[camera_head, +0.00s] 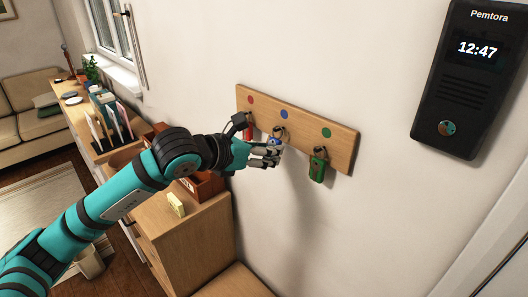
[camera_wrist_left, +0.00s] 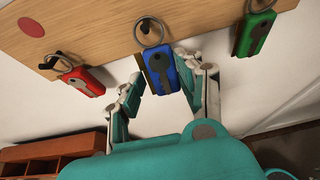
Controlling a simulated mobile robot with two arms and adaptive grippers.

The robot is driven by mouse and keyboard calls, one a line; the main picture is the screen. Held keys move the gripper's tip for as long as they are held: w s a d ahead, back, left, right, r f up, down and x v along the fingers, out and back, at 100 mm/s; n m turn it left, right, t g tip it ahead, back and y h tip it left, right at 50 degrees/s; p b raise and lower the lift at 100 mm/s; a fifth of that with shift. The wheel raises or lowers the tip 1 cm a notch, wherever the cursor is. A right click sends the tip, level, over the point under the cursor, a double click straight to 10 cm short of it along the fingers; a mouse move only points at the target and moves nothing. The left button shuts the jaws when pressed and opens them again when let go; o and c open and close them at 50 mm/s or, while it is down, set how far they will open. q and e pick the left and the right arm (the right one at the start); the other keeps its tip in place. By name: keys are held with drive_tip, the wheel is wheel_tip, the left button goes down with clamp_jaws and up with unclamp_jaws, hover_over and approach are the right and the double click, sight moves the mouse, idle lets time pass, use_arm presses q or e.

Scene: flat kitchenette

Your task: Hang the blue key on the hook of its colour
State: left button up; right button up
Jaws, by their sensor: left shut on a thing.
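The blue key (camera_head: 274,142) is at the middle hook (camera_head: 279,131) of the wooden key board (camera_head: 345,142), below the blue dot (camera_head: 284,114). My left gripper (camera_head: 268,155) is shut on the blue key from below. In the left wrist view, the blue tag (camera_wrist_left: 164,69) is between the fingers (camera_wrist_left: 160,80). Its metal ring (camera_wrist_left: 150,31) overlaps the dark middle hook (camera_wrist_left: 146,23); I cannot tell for sure whether it is around it. My right gripper is not in view.
A red key (camera_wrist_left: 87,81) hangs at the red-dot hook and a green key (camera_head: 317,171) at the green-dot hook, close on either side. A wooden cabinet (camera_head: 190,235) stands below, left. A black wall device (camera_head: 470,80) is at the right.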

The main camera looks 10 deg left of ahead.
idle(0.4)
use_arm(q)
drive_tip(key=o, duration=1.2)
